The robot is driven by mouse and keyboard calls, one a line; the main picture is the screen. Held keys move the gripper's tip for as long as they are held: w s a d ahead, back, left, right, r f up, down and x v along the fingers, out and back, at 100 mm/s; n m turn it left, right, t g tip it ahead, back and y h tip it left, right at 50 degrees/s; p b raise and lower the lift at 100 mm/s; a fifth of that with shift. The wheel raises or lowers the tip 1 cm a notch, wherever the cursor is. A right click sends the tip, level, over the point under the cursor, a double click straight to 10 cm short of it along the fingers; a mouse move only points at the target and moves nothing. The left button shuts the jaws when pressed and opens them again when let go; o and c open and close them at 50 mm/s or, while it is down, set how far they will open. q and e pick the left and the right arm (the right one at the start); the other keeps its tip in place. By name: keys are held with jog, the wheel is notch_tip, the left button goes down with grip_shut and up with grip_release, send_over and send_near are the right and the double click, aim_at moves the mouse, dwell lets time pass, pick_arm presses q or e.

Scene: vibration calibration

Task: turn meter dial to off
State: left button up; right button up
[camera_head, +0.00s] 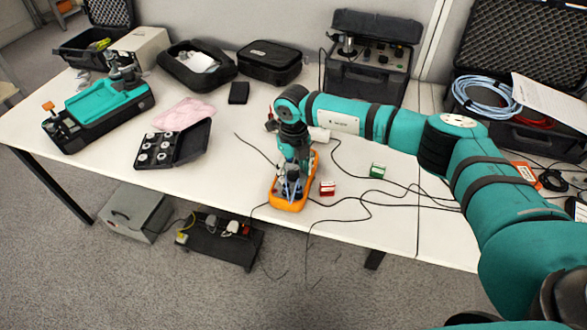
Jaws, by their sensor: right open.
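The meter (283,206) has an orange case and lies on the white table near its front edge, in the middle of the view. My right arm comes in from the right, and my right gripper (291,183) points down over the meter. The gripper is open, with its fingertips at or just above the meter's face. The gripper hides most of the face, so the dial and its setting cannot be made out. I cannot tell whether the fingers touch the dial. My left gripper is not in view.
A red block (327,188) and a green block (377,171) sit right of the meter among loose black cables. A black case with round parts (190,147) and a teal device (100,105) stand left. Cases line the back. The front table edge is close.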

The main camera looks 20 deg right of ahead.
jog(key=c, duration=1.1)
jog(key=shift+c, duration=0.2)
jog(key=n+b, duration=0.3)
jog(key=shift+f+n, duration=0.15)
jog(key=shift+n, duration=0.25)
jog(key=shift+w+n+b, duration=0.1)
jog(key=shift+n+b, duration=1.05)
jog(key=shift+n, duration=0.75)
jog(key=shift+r, duration=0.2)
jog(key=o, duration=1.1)
